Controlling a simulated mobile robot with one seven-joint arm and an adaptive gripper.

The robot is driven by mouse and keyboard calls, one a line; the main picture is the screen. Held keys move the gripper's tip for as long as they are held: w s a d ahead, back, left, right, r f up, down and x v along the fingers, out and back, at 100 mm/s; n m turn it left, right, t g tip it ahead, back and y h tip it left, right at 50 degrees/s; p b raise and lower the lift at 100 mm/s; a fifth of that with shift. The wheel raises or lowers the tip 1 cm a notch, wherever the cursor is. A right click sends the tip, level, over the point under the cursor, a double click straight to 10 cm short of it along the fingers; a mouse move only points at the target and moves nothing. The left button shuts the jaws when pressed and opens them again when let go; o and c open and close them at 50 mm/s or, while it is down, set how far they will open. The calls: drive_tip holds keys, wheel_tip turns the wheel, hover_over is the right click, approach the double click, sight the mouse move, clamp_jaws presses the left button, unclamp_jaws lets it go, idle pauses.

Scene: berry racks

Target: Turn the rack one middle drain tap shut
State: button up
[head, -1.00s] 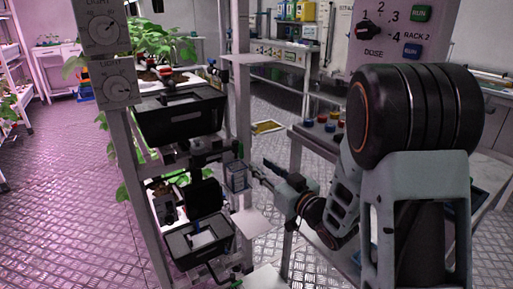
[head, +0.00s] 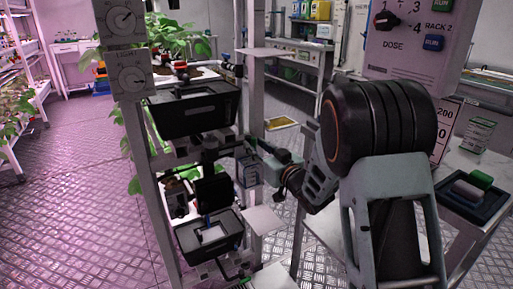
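Rack one stands left of centre, with a white post (head: 256,90) at its right side. Its upper black tray (head: 195,112) and lower black tray (head: 212,236) show, with dark pipes and fittings (head: 205,155) between them. The middle drain tap cannot be picked out clearly among these dark parts and the end of my arm. My gripper (head: 252,150) reaches in from the right, at the rack's right edge at middle height. It is small and dark here, so I cannot tell whether its fingers are open, shut or touching the tap.
White plates (head: 262,220) jut from the rack's right side, below my gripper. Plants (head: 165,40) grow above the upper tray. A rack 2 dose panel (head: 412,40) stands at upper right, and a dark tray (head: 475,195) lies on the right bench. The patterned floor at left is clear.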

clamp_jaws()
drive_tip(key=shift+m, duration=0.4)
drive_tip(key=m+p, duration=0.1)
drive_tip(key=m, duration=0.1)
drive_tip(key=shift+d+m, duration=0.15)
drive_tip(key=shift+m, duration=0.25)
drive_tip(key=m+p, duration=0.1)
drive_tip(key=m, duration=0.2)
drive_tip(key=shift+w+m, duration=0.1)
drive_tip(key=shift+m, duration=0.3)
drive_tip(key=m+p, duration=0.2)
drive_tip(key=m, duration=0.1)
drive_tip(key=m+p, duration=0.2)
drive_tip(key=m, duration=0.1)
drive_tip(key=m+p, duration=0.2)
drive_tip(key=m, duration=0.2)
drive_tip(key=shift+f, duration=0.25)
drive_tip(key=shift+m, duration=0.4)
